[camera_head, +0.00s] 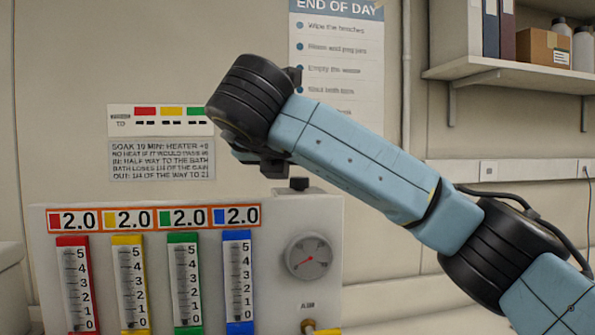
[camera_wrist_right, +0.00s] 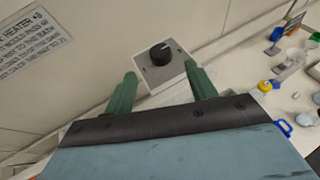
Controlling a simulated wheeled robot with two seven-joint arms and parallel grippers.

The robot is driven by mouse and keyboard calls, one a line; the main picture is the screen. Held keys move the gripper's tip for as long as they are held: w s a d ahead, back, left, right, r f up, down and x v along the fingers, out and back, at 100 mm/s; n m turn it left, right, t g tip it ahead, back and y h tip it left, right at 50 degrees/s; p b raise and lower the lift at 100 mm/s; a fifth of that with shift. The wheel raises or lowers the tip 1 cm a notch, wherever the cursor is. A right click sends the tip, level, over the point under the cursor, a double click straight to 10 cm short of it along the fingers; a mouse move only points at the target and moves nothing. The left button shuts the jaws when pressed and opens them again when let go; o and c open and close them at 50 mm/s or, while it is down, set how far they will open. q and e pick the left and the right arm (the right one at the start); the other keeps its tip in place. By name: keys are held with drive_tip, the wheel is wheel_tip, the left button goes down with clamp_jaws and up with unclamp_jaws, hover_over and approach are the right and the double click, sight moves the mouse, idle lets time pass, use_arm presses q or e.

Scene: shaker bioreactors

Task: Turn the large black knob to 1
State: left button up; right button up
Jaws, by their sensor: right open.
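The large black knob (camera_wrist_right: 160,54) shows in the right wrist view, on a small pale square plate (camera_wrist_right: 176,70). A short light mark shows near the knob's upper right; no numbers are readable. My right gripper (camera_wrist_right: 160,68) is open and empty. Its two green fingers stand apart on either side of the plate's lower part, with the knob beyond and between the tips. I see no contact with the knob. In the head view my right arm comes in from the right, and its fingers are hidden behind the wrist. My left gripper is not in view.
In the head view a pale cabinet (camera_head: 270,280) carries red, yellow, green and blue gauges and a round dial (camera_head: 313,257). A small black part (camera_head: 299,184) stands on its top. A shelf (camera_head: 500,68) is at upper right. Labware (camera_wrist_right: 290,75) lies on the bench.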

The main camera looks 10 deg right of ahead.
sight(299, 177)
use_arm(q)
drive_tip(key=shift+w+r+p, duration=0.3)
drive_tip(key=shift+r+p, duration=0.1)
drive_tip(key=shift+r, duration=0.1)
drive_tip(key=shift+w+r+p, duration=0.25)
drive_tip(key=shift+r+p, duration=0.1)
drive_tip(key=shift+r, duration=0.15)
use_arm(e)
drive_tip(key=x, duration=0.8)
drive_tip(key=shift+w+f, duration=0.1)
drive_tip(key=shift+c, duration=0.2)
drive_tip(key=c, duration=0.9)
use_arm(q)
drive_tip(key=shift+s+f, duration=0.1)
use_arm(e)
drive_tip(key=shift+c, duration=0.2)
